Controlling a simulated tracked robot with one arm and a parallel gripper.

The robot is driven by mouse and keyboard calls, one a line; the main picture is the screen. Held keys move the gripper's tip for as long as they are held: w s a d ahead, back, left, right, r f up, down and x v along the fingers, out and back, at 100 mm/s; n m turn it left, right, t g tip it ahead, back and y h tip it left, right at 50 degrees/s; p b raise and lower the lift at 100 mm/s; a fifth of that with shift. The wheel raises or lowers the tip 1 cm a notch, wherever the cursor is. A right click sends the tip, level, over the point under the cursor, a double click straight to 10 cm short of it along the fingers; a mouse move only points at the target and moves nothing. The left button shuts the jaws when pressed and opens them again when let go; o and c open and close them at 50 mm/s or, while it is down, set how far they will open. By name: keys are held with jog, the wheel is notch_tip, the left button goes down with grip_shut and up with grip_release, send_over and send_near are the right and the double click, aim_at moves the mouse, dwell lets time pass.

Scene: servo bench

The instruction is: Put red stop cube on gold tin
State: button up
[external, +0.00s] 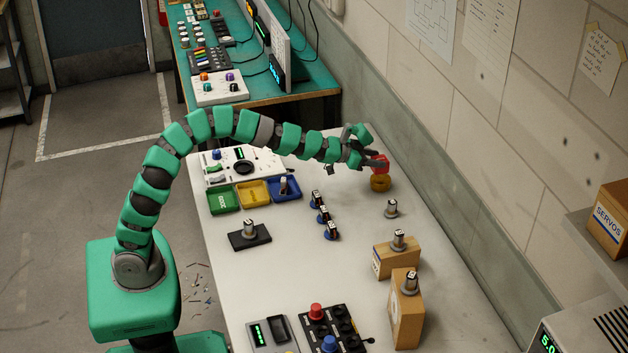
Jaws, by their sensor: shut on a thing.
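My gripper (368,159) is at the far right part of the white bench, at the end of my green arm. It is shut on the red stop cube (380,162). The cube's lower edge meets the tin's top in this view. I cannot tell whether they touch or a small gap is left. My fingers hide part of the cube's left side.
Several small servos stand on the bench (270,290), some on cardboard boxes (395,259). Green (222,199), yellow (253,193) and blue (284,189) trays and a white control panel (226,172) lie left of my gripper. A wall (440,150) runs along the right.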

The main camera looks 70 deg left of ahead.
jog(key=shift+w+r, duration=0.1)
jog(key=shift+w, duration=0.35)
jog(key=shift+f+b, duration=0.75)
jog(key=shift+f, duration=1.1)
jog(key=o, duration=1)
jog(key=shift+r, duration=0.1)
jog(key=p+v, duration=0.2)
jog(key=v, duration=1)
